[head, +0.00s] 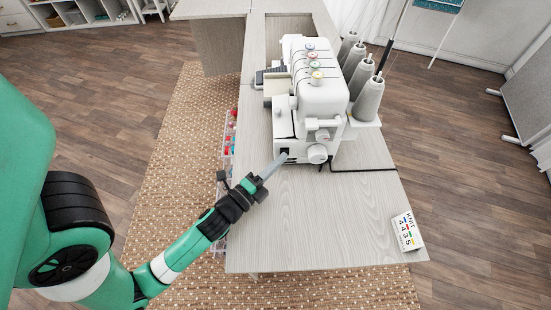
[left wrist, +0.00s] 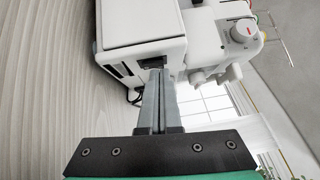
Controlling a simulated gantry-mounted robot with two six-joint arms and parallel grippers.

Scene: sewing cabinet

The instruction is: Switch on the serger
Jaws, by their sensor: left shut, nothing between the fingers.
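The white serger (head: 318,85) stands on the pale wood cabinet top, with coloured dials on its upper face. A dark switch panel (head: 284,153) sits low on its near side. My left gripper (head: 284,157) is shut and empty, its fingertips at that panel. In the left wrist view the shut fingers (left wrist: 159,75) point at the serger's white side (left wrist: 140,28), and their tips overlap the lower edge of the dark switch area (left wrist: 153,62). I cannot tell whether the tips touch the switch or which way it is set. My right gripper is not in view.
Several grey thread cones (head: 368,98) stand behind the serger on its right. A small card with the word KNIT (head: 407,231) lies at the cabinet's right front corner. A dark cable (head: 365,170) runs along the top. The front cabinet top (head: 310,230) is clear.

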